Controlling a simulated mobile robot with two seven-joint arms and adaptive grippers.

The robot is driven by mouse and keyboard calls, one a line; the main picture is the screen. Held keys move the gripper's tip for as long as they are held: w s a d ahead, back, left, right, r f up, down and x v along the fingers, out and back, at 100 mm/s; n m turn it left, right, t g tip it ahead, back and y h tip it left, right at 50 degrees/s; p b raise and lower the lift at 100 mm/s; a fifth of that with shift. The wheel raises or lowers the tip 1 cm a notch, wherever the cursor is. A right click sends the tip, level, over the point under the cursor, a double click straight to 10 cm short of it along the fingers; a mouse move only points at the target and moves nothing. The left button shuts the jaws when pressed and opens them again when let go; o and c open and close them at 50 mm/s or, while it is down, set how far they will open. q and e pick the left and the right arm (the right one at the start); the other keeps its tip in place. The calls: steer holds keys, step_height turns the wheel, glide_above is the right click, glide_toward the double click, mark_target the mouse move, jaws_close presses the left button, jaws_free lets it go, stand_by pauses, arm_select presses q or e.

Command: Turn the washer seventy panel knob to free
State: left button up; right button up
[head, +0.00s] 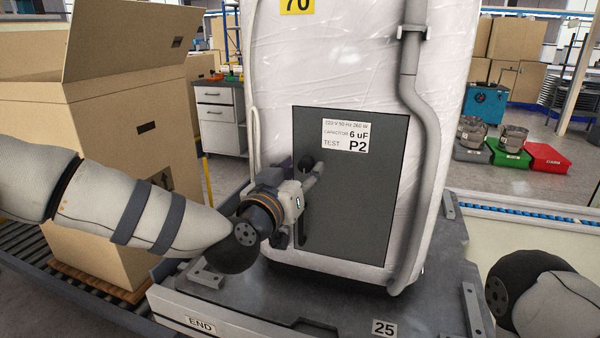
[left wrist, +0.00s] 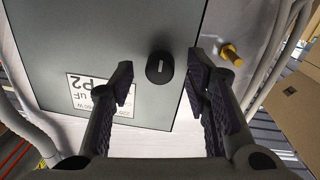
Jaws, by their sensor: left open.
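The washer (head: 270,80) with the yellow 70 tag (head: 297,5) stands wrapped in clear film. Its dark grey panel (head: 350,230) carries a white label reading 6 uF and P2. The black round knob (head: 306,163) sits on this panel, partly behind my left gripper. In the left wrist view the knob (left wrist: 160,68) has a light line and lies between the two fingertips, slightly beyond them. My left gripper (left wrist: 157,85) is open around the knob's line, with a gap on each side. It also shows in the head view (head: 306,190). My right gripper is out of view.
The washer stands on a grey pallet (head: 330,305) marked END and 25. A large cardboard box (head: 120,130) is at the left. Grey, green and red bins (head: 508,153) are at the back right. A grey hose (head: 424,120) runs down the washer's right side.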

arm_select(q)
jaws_close()
steer(key=n, duration=0.8)
steer(key=shift+f+n+t, duration=0.1)
steer(key=shift+n+t, duration=0.2)
steer(key=shift+n, duration=0.1)
steer(key=n, duration=0.5)
steer(key=shift+f+n+y+b, duration=0.1)
steer(key=shift+n+y+b, duration=0.2)
steer(key=shift+y, duration=0.1)
steer(key=shift+s+d+n, duration=0.1)
steer(key=shift+n, duration=2)
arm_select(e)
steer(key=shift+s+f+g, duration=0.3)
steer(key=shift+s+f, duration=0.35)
arm_select(q)
steer(key=shift+b, duration=0.3)
